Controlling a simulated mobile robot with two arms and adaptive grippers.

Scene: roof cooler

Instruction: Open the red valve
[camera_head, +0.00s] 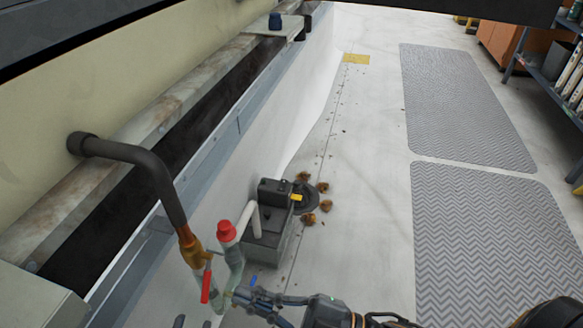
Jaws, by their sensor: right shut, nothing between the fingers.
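The valve has a red lever handle (206,283) that hangs down beside an orange-brown pipe fitting (190,245). The fitting sits at the lower end of a dark bent pipe (150,165). A red cap (226,231) tops a pale, glassy pipe just right of the fitting. My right gripper (240,296) comes in from the lower right. It is shut and empty, right of the red lever and close to the pale pipe; I cannot tell whether it touches the pipe. Two small dark tips at the bottom edge, below the lever, may belong to my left gripper (193,322); the rest is out of frame.
A grey box-like pump unit (268,240) stands on the floor behind the valve, with several brown clumps (309,219) beside it. A pale wall and a metal ledge (215,150) run along the left. Grey mats (490,235) and open floor lie right. Shelving (560,75) stands far right.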

